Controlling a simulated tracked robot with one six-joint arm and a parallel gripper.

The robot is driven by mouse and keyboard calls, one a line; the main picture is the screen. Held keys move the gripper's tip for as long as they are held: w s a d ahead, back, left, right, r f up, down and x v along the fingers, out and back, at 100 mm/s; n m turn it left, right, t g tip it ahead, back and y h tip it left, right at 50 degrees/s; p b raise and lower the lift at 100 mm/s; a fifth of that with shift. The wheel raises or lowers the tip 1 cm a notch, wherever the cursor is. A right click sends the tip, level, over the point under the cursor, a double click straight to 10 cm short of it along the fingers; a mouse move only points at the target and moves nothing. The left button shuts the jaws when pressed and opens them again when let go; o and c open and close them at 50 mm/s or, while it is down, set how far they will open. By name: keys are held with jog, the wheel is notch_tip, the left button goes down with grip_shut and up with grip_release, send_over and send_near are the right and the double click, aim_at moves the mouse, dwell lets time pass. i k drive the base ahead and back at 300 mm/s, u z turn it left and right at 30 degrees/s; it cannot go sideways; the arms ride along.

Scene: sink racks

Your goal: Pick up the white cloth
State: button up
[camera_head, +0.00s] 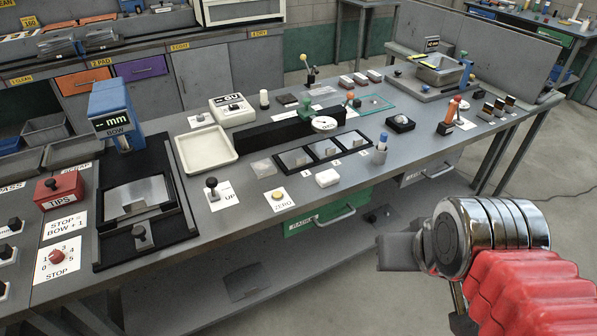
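A small white block-like piece (327,178) lies on the grey workbench near its front edge, just left of a pen holder. It may be the folded white cloth, but it is too small to tell. No other piece in view clearly reads as a cloth. My gripper (396,253) is at the lower right, in front of the bench and apart from the white piece. Only a grey part of it shows beside the chrome wrist, so its opening is hidden.
A shallow cream tray (206,150), a joystick marked UP (212,187) and a yellow ZERO button (278,196) stand left of the white piece. A dark three-cell frame (324,151) lies behind it. A blue pen holder (380,152) stands to its right. Floor in front is free.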

aim_at(327, 178)
jog(key=u, duration=0.4)
jog(key=i, duration=0.55)
jog(key=u, duration=0.7)
jog(key=i, duration=0.6)
jog(key=u, duration=0.3)
